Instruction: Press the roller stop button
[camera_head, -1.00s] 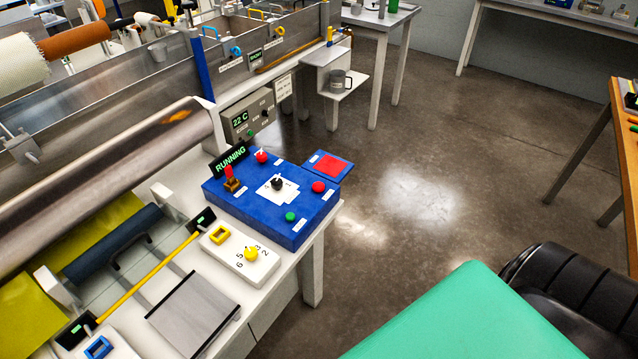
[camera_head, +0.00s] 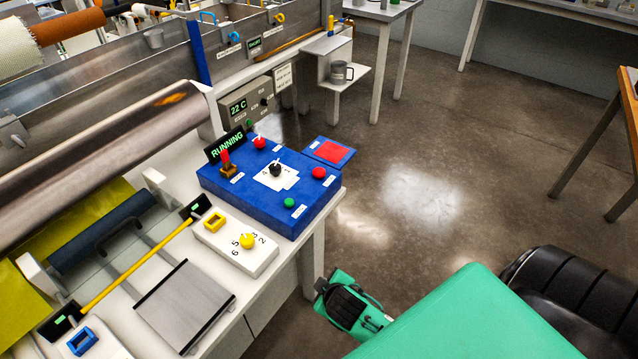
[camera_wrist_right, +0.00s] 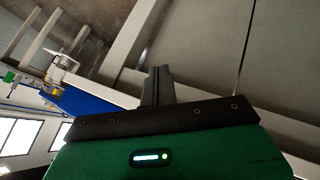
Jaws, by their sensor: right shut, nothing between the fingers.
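The blue control box (camera_head: 270,180) sits on the machine's right corner. It carries one red button (camera_head: 318,173) at its right, another red button (camera_head: 259,142) at its back, a green button (camera_head: 289,203), a black knob (camera_head: 275,169) and a red lever (camera_head: 225,160). Its small labels are unreadable, so I cannot tell which button is roller stop. A sign (camera_head: 226,146) reads RUNNING. My right gripper (camera_wrist_right: 158,86) is shut and empty in the right wrist view. A green and black part of my arm shows below the box, apart from it. My left gripper is not in view.
A red pad on a blue plate (camera_head: 332,151) lies behind the box's right side. A white plate with a yellow knob (camera_head: 247,241) is in front of the box. A grey mug (camera_head: 341,71) stands on a white step. Floor to the right is open.

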